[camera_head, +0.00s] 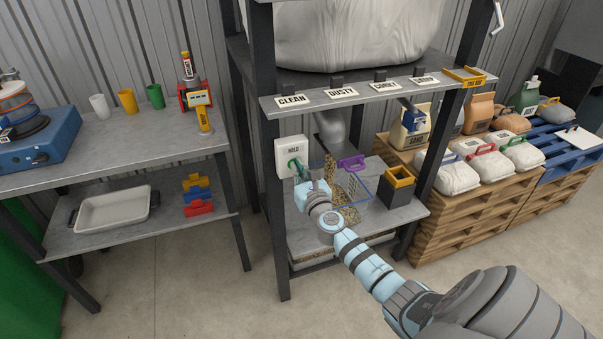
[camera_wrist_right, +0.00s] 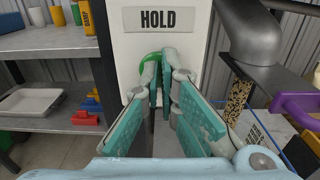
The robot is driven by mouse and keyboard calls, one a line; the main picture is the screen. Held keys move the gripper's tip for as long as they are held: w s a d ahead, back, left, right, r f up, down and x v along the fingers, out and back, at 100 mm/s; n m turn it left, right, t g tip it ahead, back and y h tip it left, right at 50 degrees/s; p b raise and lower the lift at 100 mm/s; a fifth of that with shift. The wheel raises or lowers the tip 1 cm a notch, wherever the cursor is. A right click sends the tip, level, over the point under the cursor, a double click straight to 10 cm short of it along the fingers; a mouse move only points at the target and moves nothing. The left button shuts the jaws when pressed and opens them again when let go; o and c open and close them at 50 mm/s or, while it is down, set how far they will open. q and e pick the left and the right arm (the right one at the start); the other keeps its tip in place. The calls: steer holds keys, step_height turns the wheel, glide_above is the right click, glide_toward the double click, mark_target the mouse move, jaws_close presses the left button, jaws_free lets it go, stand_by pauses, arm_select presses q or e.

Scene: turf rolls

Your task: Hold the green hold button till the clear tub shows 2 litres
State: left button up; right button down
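The white hold box (camera_head: 292,152) is on the left post of the stand, with its HOLD label (camera_wrist_right: 165,19) in the right wrist view. Its green button (camera_wrist_right: 146,66) shows partly behind the fingertips. My right gripper (camera_head: 297,170) is at the button, and its fingers (camera_wrist_right: 160,78) come together at the tips over it, apparently touching. Grain (camera_wrist_right: 237,98) streams down from the spout. The tub's level and marks are too small to read. My left gripper is not in view.
A black bin with a yellow rim (camera_head: 399,176) stands right of the tub. Several sacks lie on pallets (camera_head: 470,215) at the right. A side table (camera_head: 120,150) at the left holds cups and a blue device.

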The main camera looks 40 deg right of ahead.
steer(key=shift+w+d+r, duration=0.1)
steer(key=shift+d+r, duration=0.05)
steer(key=shift+r, duration=0.1)
stand_by(1.1)
stand_by(4.3)
steer(key=p+v, duration=0.2)
steer(key=v, duration=1.2)
steer(key=shift+f, duration=0.2)
